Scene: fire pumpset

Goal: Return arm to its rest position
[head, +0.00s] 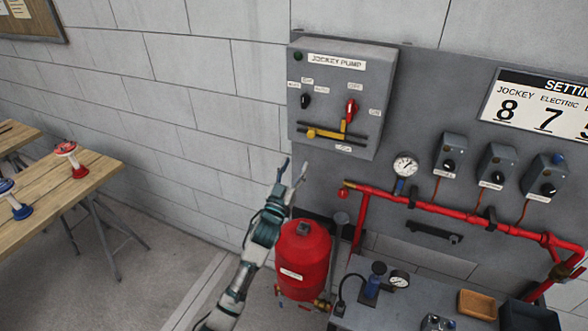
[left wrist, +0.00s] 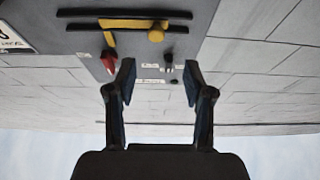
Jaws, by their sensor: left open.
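My left gripper (head: 291,174) is raised in front of the wall, below and a little left of the grey jockey pump box (head: 335,85). Its two fingers are apart with nothing between them. In the left wrist view the open gripper (left wrist: 158,82) shows with the box's underside edge region, a yellow handle (left wrist: 156,32), a red switch (left wrist: 109,62) and a small dark knob (left wrist: 168,58) beyond the fingers; that picture is upside down. In the head view the red switch (head: 350,108) and the yellow handle (head: 315,133) sit on the box front. My right gripper is not in view.
A red tank (head: 303,255) stands behind and right of my left forearm. Red pipes (head: 440,208), a gauge (head: 405,165) and small switch boxes (head: 497,165) are on the panel to the right. A wooden table (head: 45,185) with valves stands at left. Floor between is clear.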

